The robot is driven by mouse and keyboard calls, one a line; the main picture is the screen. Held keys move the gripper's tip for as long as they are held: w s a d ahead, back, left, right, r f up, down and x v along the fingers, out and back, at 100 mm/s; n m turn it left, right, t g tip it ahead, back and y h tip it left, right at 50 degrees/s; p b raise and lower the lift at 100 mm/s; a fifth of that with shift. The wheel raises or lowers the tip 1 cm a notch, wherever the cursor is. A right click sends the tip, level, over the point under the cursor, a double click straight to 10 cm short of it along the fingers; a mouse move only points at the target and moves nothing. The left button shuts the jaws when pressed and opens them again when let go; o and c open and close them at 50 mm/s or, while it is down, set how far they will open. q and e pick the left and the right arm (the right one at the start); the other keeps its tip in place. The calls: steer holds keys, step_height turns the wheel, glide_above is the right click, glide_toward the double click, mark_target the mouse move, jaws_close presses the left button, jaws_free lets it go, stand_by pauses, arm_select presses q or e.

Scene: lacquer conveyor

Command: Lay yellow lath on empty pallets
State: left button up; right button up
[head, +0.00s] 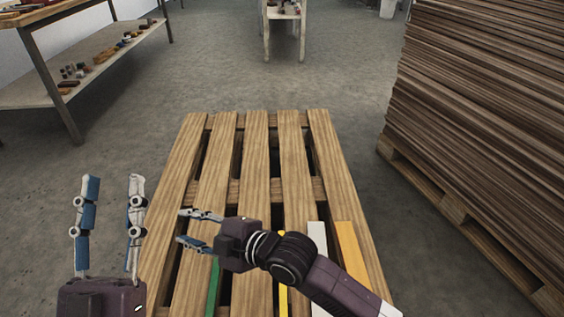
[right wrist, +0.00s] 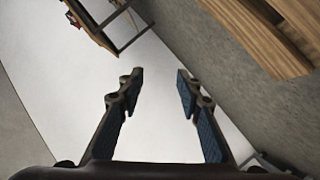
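A wooden pallet (head: 230,150) of several slats fills the middle of the head view. A thin yellow lath (head: 283,292) shows at its near end, partly behind my right arm. A green lath (head: 212,292), a white lath (head: 317,240) and a wider orange-yellow lath (head: 351,250) lie near it. I cannot tell whether they rest on the slats or lower. My left gripper (head: 109,190) is open and empty at the pallet's left, fingers pointing away. My right gripper (head: 183,227) points left above the near part of the pallet. Its fingers are apart and empty in the right wrist view (right wrist: 158,75).
A tall stack of brown boards (head: 490,110) stands on another pallet (head: 455,205) at the right. A shelved table (head: 70,85) with small items is at the upper left. A small table (head: 284,14) stands at the back. The grey floor beyond the pallet is clear.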

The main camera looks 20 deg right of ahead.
steer(key=s+d+r+m+t+h, duration=0.2)
steer(key=s+d+r+m+t, duration=0.3)
steer(key=r, duration=0.6)
steer(key=s+d+r+m+t+h, duration=0.2)
steer(key=s+d+r+m+t, duration=0.3)
steer(key=d+r+m+t, duration=0.3)
steer(key=d+r+m, duration=0.3)
steer(key=d, duration=0.2)
steer(key=shift+r+t, duration=0.25)
steer(key=shift+t, duration=0.15)
